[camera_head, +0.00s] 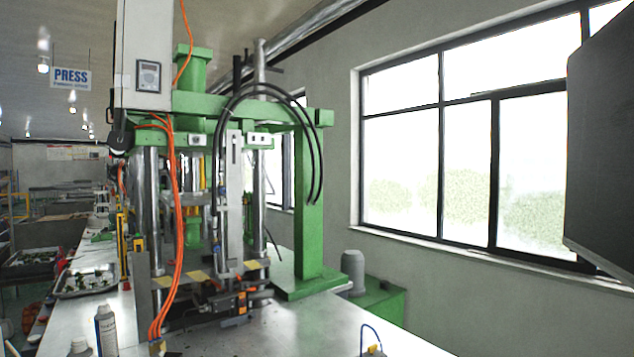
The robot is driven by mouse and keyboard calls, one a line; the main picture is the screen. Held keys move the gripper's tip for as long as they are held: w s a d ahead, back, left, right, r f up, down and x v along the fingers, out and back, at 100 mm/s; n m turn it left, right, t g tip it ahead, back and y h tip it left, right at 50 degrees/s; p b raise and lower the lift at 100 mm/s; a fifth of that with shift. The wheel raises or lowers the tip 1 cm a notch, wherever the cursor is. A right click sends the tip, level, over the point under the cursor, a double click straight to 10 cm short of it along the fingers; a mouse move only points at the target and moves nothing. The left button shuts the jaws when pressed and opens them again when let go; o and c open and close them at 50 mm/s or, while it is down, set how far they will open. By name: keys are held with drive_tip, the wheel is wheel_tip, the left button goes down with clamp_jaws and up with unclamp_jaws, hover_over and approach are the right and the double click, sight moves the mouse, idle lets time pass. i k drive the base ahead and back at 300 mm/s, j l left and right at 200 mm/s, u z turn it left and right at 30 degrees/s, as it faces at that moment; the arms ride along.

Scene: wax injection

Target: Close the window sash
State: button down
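A wide window (441,160) with a dark frame is set in the grey wall on the right. Its lower row holds several bright panes. A sash (494,172) with a thicker dark upright and top rail stands in the lower right part of the window. Its right end is hidden behind a dark panel. I cannot tell from here how far the sash stands open. My gripper is not in view.
A dark grey panel (605,150) fills the right edge. A green press (308,200) with orange cables stands on a metal worktable (310,325) at centre-left. Bottles (106,332) stand at the front left. A green box (385,300) stands below the window.

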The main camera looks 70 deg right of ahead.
sight(588, 267)
drive_tip(key=z, duration=3.1)
drive_tip(key=i, duration=0.15)
